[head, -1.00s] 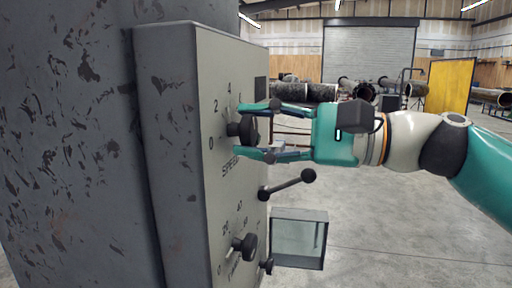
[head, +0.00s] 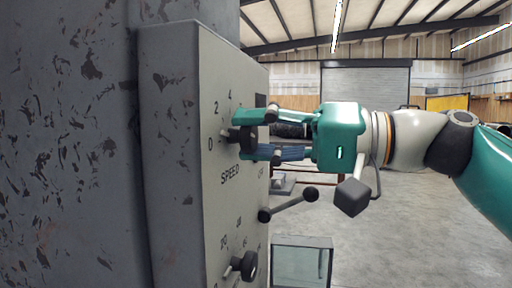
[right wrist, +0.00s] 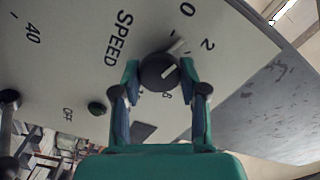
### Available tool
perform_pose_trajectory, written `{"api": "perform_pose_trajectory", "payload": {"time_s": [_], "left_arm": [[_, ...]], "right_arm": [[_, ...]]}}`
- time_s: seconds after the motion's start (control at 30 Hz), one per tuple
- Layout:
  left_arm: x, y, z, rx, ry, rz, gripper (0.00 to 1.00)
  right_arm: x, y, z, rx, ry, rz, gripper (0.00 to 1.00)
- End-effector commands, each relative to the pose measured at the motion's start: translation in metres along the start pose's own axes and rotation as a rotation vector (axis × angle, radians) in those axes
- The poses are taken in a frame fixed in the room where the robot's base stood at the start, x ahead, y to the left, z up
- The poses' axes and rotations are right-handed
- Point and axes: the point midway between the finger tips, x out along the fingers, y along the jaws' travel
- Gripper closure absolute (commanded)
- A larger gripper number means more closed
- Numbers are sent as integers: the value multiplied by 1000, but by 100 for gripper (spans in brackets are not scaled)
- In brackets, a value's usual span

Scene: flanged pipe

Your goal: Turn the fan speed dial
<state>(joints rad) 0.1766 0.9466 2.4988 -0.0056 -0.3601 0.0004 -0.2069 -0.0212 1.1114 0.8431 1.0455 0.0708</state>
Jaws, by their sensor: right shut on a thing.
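The black dial (head: 246,140) marked SPEED sticks out of the grey panel (head: 185,225), with 0, 2 and 4 printed around it. My right gripper (head: 244,137) reaches it from the right, one teal finger above and one below in the head view. The right wrist view shows the dial (right wrist: 158,72) between my two fingertips, which close on its sides. A white line crosses the dial's cap there; I cannot read its exact setting. The fingers partly hide the scale. My left gripper is not in view.
A lever with a black ball end (head: 311,194) juts out just below my right gripper. A second black dial (head: 249,265) sits lower on the panel, and a clear box (head: 302,262) stands out beside it. The floor to the right is open.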

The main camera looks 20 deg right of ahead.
Motion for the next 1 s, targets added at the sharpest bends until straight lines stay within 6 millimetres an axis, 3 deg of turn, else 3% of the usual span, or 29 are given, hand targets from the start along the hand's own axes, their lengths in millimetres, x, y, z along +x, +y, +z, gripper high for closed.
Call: {"api": "perform_pose_trajectory", "payload": {"time_s": [0.4,0.97,1.0], "left_arm": [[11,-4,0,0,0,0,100],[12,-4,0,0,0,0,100],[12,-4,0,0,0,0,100]], "right_arm": [[3,6,4,-226,-16,10,92],[3,6,4,-262,-18,11,92],[3,6,4,-262,-18,11,54]]}}
